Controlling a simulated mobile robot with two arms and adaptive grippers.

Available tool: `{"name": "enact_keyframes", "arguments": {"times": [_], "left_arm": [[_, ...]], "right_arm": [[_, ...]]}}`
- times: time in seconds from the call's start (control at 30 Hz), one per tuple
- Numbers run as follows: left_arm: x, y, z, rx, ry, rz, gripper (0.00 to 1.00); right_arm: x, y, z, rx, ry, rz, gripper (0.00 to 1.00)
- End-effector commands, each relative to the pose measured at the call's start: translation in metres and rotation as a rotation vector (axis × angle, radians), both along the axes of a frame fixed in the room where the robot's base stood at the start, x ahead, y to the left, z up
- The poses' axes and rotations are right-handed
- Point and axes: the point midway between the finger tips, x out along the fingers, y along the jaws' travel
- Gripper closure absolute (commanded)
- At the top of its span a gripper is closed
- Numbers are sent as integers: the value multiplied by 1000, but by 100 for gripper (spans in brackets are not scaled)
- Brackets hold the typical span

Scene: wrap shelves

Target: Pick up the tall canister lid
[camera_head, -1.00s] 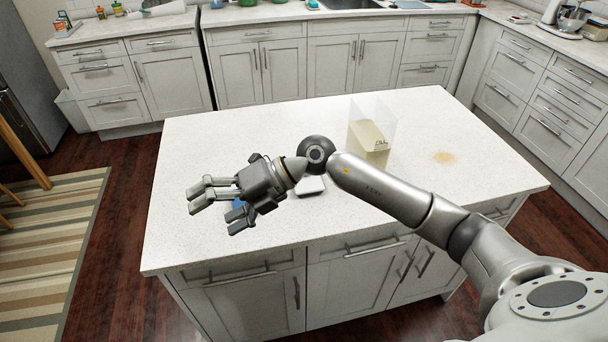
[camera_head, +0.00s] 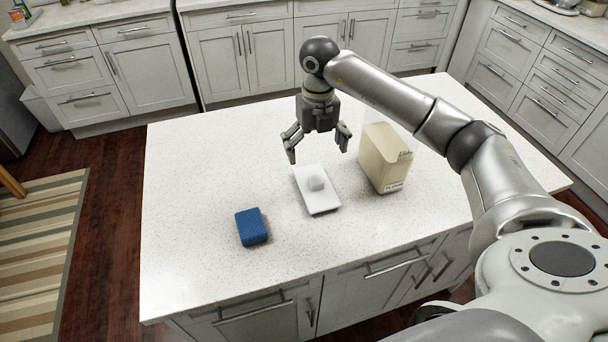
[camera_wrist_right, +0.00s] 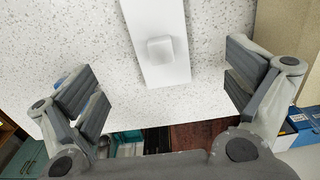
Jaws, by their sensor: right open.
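The canister lid (camera_head: 321,200) is a flat white rectangular plate with a small raised white knob (camera_head: 316,183) in its middle. It lies knob up on the island counter. The lid also shows in the right wrist view (camera_wrist_right: 168,75), its knob (camera_wrist_right: 160,48) between the fingers' sides. My right gripper (camera_head: 317,155) points down above the lid, its fingers spread on either side and empty. The fingers also frame the lid in the right wrist view (camera_wrist_right: 160,78). A tall beige-filled canister (camera_head: 384,165) stands upright just right of the lid. My left gripper is not in view.
A blue sponge-like block (camera_head: 251,227) lies on the counter (camera_head: 200,180) left of and nearer than the lid. My right arm passes above the canister and hides the counter's right part.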

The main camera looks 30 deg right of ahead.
Motion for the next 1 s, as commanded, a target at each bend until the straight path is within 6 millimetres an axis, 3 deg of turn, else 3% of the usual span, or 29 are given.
{"name": "enact_keyframes", "arguments": {"times": [0.17,0.33,0.47,0.57,0.83,1.0], "left_arm": [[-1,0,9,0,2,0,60],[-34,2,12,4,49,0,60],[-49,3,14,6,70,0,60],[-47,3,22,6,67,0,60],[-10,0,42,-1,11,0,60],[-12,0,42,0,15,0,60]], "right_arm": [[-3,-1,-24,-4,9,-2,2],[-2,-1,-47,-3,6,-2,2],[-2,0,-55,-3,4,-1,2],[-4,2,-63,-2,7,0,2],[-8,6,-99,-1,6,0,2],[-7,5,-107,-2,3,-1,2]]}}
